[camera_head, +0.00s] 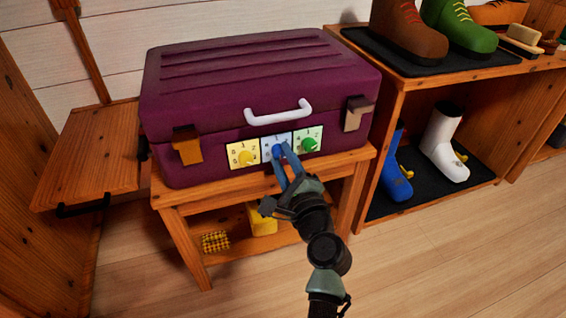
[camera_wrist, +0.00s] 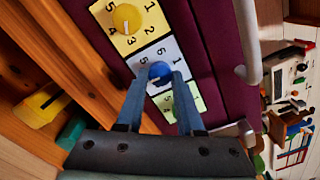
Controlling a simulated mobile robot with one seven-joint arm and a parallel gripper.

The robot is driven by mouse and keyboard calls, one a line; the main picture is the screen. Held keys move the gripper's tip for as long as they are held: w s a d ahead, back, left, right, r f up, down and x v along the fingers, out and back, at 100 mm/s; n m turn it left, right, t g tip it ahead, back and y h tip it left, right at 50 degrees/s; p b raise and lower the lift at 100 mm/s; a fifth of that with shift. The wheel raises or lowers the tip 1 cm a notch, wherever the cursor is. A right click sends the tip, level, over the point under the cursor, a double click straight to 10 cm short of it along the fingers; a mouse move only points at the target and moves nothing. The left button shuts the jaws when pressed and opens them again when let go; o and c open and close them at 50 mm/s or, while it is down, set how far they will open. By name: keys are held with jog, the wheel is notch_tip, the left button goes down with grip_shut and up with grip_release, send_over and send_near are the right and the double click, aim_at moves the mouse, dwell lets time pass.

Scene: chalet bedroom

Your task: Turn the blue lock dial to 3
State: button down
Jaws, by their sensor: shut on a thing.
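A purple suitcase (camera_head: 240,95) lies on a small wooden stand. Its front carries three lock dials in a row: a yellow dial (camera_head: 246,159) at left, the blue dial (camera_head: 278,152) in the middle and a green dial (camera_head: 309,145) at right. My gripper (camera_head: 281,152) is at the suitcase front, its two blue fingers on either side of the blue dial. In the wrist view the blue dial (camera_wrist: 159,71) sits between the fingertips, which are shut on it. Numbers 1, 5 and 6 show on its pale blue plate (camera_wrist: 154,56); the fingers hide others, and its pointer cannot be read.
The wooden stand (camera_head: 178,210) has a lower shelf with yellow things. A white handle (camera_head: 278,112) sticks out just above the dials, and an orange latch (camera_head: 187,147) is at left. A shoe rack (camera_head: 395,100) stands close at right. The floor in front is clear.

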jog(key=n+b, duration=0.3)
jog(key=n, duration=0.3)
jog(key=shift+f, duration=0.1)
jog(key=n+b, duration=0.2)
jog(key=n, duration=0.4)
jog(key=shift+b, duration=0.4)
jog(key=shift+n, duration=0.3)
jog(key=c, duration=0.5)
grip_release()
jog(key=shift+r, duration=0.2)
jog(key=shift+c, duration=0.2)
jog(key=p+v, duration=0.4)
jog(key=v, duration=0.9)
jog(key=shift+p, duration=0.3)
